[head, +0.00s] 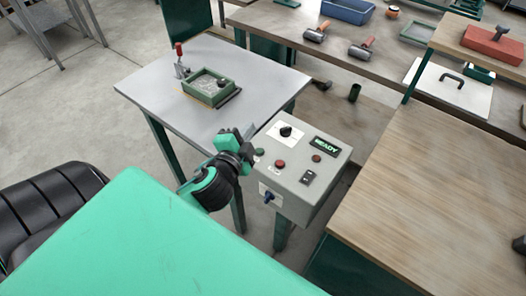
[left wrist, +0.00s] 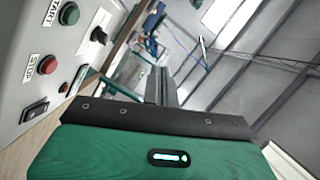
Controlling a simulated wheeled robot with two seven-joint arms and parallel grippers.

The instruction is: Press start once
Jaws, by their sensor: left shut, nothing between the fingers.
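The grey control box (head: 305,181) stands at the middle right in the head view, its lit display (head: 325,147) reading READY. The green start button (head: 259,152) is at the panel's left edge; in the left wrist view (left wrist: 69,13) it sits beside its START label at top left. The red stop button (left wrist: 48,65) is below it, by the STOP label. My left gripper (head: 245,135) is shut and empty, just left of the start button in the head view. Whether it touches the panel I cannot tell. My right gripper is in neither view.
A black knob (head: 285,131), a rocker switch (head: 308,177) and a small red button (head: 316,158) share the panel. A grey table (head: 150,93) behind holds a green-framed mould (head: 209,88). A wooden bench (head: 440,190) stands to the right.

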